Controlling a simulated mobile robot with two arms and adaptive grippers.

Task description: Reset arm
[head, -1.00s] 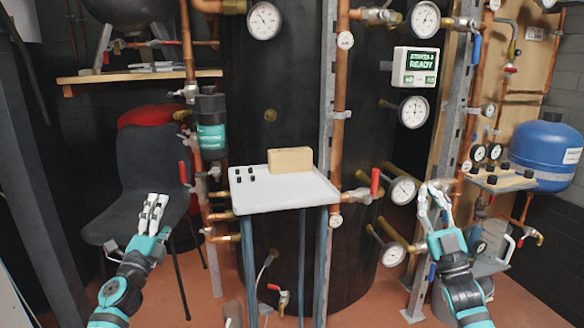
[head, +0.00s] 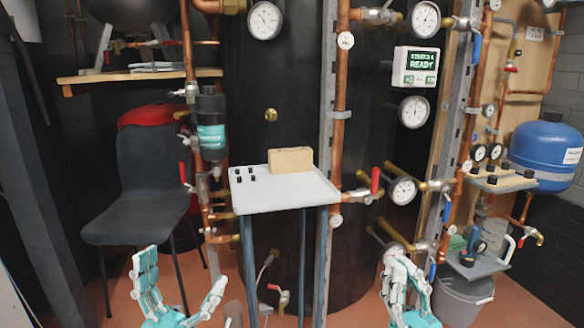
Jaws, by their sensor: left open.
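My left gripper (head: 185,264) is low in the head view, in front of the chair. Its white and teal fingers are spread wide apart and nothing is between them. My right gripper (head: 400,264) is low and right of centre, in front of the lower pipes and a gauge. Its fingers point up and overlap in the picture, so I cannot tell whether they are parted. I see no object in it. Both forearms are mostly below the picture's edge.
A white tray table (head: 285,193) with a tan block (head: 291,160) and small black pieces stands between the grippers. A dark chair (head: 150,190) is at the left. Copper pipes with red-handled valves (head: 375,181), gauges and a blue tank (head: 546,152) fill the right. A grey bucket (head: 462,297) stands lower right.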

